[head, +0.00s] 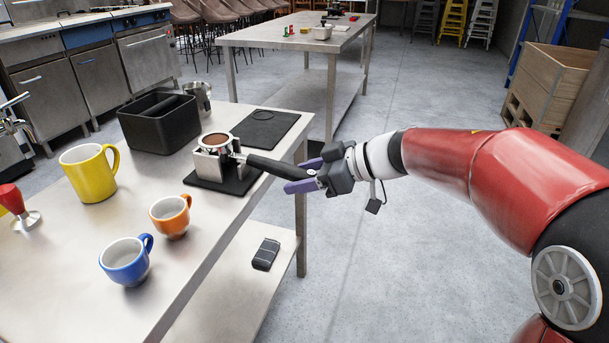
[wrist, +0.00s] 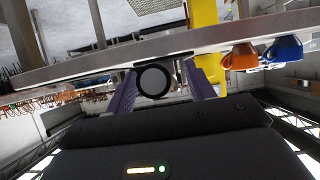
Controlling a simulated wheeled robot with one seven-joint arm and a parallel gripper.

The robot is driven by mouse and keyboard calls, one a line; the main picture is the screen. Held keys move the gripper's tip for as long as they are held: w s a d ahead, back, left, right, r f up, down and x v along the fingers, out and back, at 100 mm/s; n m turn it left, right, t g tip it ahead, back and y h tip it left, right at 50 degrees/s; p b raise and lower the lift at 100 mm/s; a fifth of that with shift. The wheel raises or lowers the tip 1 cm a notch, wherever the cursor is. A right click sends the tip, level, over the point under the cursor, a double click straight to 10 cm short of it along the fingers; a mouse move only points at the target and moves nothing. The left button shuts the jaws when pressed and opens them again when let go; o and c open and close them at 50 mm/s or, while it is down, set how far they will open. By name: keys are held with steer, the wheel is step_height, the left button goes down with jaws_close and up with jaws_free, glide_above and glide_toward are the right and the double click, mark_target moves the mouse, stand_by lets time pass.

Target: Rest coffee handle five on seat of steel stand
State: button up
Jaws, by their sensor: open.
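The coffee handle (head: 274,166) is a portafilter with a black grip and a metal basket full of brown grounds. Its basket end sits at the steel stand (head: 207,166), which stands on a black mat, and its grip points right, past the table edge. Exact contact with the seat is hard to see. My gripper (head: 300,176) is open, its purple fingers on either side of the grip's end. In the wrist view the grip's round end (wrist: 153,81) shows between the fingers, with a visible gap on the right side. No number on the handle is readable.
A black bin (head: 158,127), a metal jug (head: 198,96) and a flat black mat (head: 265,128) are near the stand. Yellow (head: 88,172), orange (head: 170,215) and blue (head: 126,260) mugs stand nearer. A dark object (head: 266,254) lies on the lower shelf.

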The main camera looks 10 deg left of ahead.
steer(key=shift+d, duration=0.1)
steer(key=v, duration=0.7)
steer(key=shift+p, duration=0.4)
steer(key=w+d+r+m+t+h, duration=0.2)
steer(key=w+d+r+m+t, duration=0.35)
steer(key=d+r+t, duration=0.5)
steer(key=s+d+f+m+t+h, duration=0.1)
steer(key=s+d+m+t+h, duration=0.1)
steer(key=d+m+t+h, duration=0.35)
steer(key=s+d+f+m+g+h, duration=0.65)
steer(key=s+d+f, duration=0.35)
steer(key=s, duration=0.2)
steer(key=s+a+f+g+y, duration=0.1)
steer(key=s+a+f+g, duration=0.2)
steer(key=s+f+g, duration=0.2)
steer(key=s+f, duration=0.3)
steer(key=s, duration=0.3)
steer(key=shift+s+f, duration=0.2)
steer(key=shift+s, duration=0.1)
